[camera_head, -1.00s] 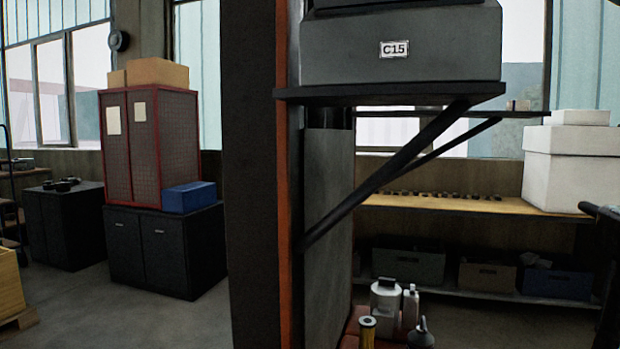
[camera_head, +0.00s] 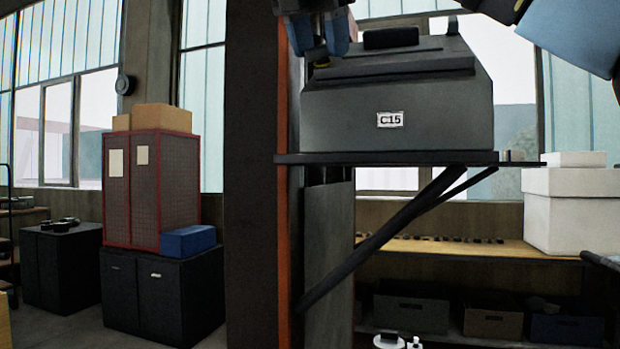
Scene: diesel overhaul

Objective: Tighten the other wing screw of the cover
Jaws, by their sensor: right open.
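The dark grey cover (camera_head: 400,118) with a C15 label sits on a wall bracket shelf, with a black block-like handle (camera_head: 391,38) on top. My right gripper (camera_head: 320,38) is at the top edge, over the cover's upper left corner. Its bluish fingers are apart and point down. A small yellow and dark part (camera_head: 319,54) shows between and just below the fingertips; I cannot tell whether it is a wing screw or whether they touch it. A small dark knob (camera_head: 453,25) stands at the cover's upper right corner. My left gripper is out of view.
The shelf (camera_head: 400,158) rests on a diagonal brace beside a dark post (camera_head: 252,200) with an orange edge. A white box (camera_head: 570,210) stands on the wooden bench at right. A red cabinet (camera_head: 150,190) is far left. My arm link fills the upper right corner.

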